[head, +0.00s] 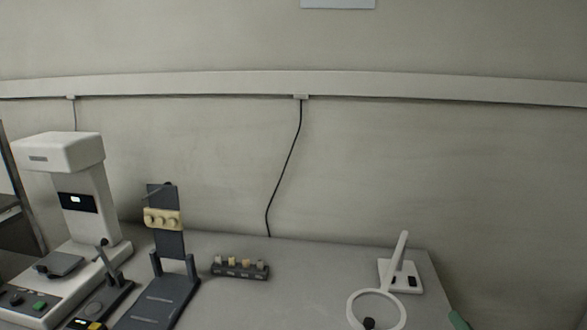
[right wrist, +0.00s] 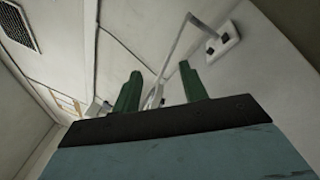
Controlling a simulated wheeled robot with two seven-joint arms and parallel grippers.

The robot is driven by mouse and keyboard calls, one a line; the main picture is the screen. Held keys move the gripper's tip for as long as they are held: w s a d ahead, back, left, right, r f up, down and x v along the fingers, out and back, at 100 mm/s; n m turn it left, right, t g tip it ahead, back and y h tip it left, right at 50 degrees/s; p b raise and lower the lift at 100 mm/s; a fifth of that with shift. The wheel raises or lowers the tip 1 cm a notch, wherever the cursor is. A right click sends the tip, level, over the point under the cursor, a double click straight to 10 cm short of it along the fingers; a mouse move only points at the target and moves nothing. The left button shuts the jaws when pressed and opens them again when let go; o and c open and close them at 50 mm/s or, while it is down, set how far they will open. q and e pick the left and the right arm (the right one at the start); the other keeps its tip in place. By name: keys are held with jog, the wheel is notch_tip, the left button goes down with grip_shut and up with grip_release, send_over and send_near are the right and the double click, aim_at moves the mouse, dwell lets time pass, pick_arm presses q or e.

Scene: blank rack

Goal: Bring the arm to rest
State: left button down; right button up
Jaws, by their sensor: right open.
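My right gripper shows in the right wrist view (right wrist: 160,88) with its two green fingers apart. I see nothing held between them. In the head view only a small green part of it (head: 458,321) shows at the bottom right edge, by the table's right end. The rest of that arm is out of the head view. My left gripper is in neither view.
A grey table (head: 300,270) runs along the wall. It carries a white machine (head: 90,190), a dark stand (head: 170,240) with a cream block, a dark rack (head: 240,268) with several pale pieces, and a white ring-headed lamp (head: 398,255). Table between rack and lamp is clear.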

jog(key=s+d+f+m+g+h, duration=0.1)
jog(key=s+f+m+g+h, duration=0.25)
jog(key=m, duration=0.65)
jog(key=s+d+f+m+g+h, duration=0.1)
jog(key=s+f+m+g+h, duration=0.3)
jog(key=m, duration=0.7)
jog(key=s+a+f+m+g+y, duration=0.2)
jog(key=s+a+f+g+y, duration=0.15)
jog(key=s+a, duration=0.3)
jog(key=s+a+f+m+g+y, duration=0.2)
jog(key=s+a+f+g+y, duration=0.15)
jog(key=s+a+g, duration=0.35)
notch_tip(320, 180, down, 23)
jog(key=t, duration=0.1)
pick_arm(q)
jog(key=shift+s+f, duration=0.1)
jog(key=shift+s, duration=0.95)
pick_arm(e)
jog(key=s+d+f+g, duration=0.1)
jog(key=s+d+f, duration=0.1)
jog(key=s+f, duration=1.3)
jog(key=shift+s+f+h, duration=0.35)
jog(key=shift+s+h, duration=0.1)
jog(key=shift+s, duration=0.6)
